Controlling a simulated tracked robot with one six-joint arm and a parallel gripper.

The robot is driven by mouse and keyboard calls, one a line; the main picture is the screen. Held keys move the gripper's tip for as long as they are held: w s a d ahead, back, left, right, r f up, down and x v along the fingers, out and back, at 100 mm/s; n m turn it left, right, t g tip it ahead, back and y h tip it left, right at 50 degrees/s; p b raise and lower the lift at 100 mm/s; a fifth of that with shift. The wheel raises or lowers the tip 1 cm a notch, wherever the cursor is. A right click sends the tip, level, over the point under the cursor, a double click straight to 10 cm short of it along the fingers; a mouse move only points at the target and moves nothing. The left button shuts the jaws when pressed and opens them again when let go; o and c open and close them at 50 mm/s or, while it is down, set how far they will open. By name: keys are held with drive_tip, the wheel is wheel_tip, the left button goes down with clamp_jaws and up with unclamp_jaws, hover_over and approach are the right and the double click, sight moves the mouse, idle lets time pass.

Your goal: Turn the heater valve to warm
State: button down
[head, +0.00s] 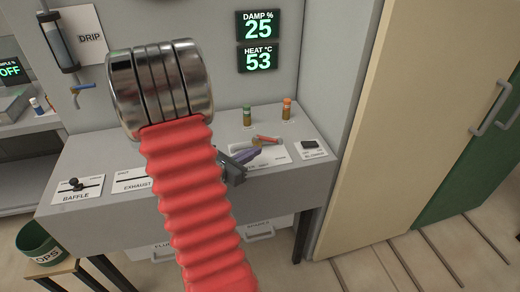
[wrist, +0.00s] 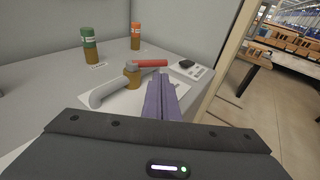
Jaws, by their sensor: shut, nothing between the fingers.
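The valve on the bench has a brass body (wrist: 131,78), a red lever (wrist: 151,63) and a pale grey pipe or arm (wrist: 104,92). The red lever points right in the wrist view, and it also shows in the head view (head: 267,139). My gripper (wrist: 160,82) has its purple fingers together with nothing between them. They are in front and to the right of the brass body; I cannot tell whether they touch it. In the head view my gripper (head: 257,152) is low over the valve's white plate and hides part of it. A wall display (head: 258,57) reads HEAT 53.
A green-capped bottle (head: 247,117) and an orange-capped bottle (head: 286,110) stand behind the valve. A black switch (head: 310,144) is on a plate to its right. The BAFFLE plate (head: 77,190) and EXHAUST plate (head: 131,181) are at left. A cream panel (head: 385,130) bounds the bench's right side.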

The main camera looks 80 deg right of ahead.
drive_tip(key=v, duration=0.7)
drive_tip(key=shift+w+a, duration=0.15)
drive_tip(key=shift+a, duration=0.1)
drive_tip(key=shift+r, duration=0.1)
drive_tip(key=w+a+r+m+t+y, duration=0.4)
drive_tip(key=a, duration=1)
drive_tip(key=w+a+r+m+t+y, duration=0.3)
drive_tip(key=w+a+m+t+y, duration=0.1)
drive_tip(key=a, duration=1.1)
drive_tip(key=w+a+r+m+t+y, duration=0.4)
drive_tip(key=a+m+y, duration=0.1)
drive_tip(key=a, duration=0.9)
drive_tip(key=shift+a+r+y, duration=0.3)
drive_tip(key=shift+a+y, duration=0.05)
drive_tip(key=shift+y, duration=0.35)
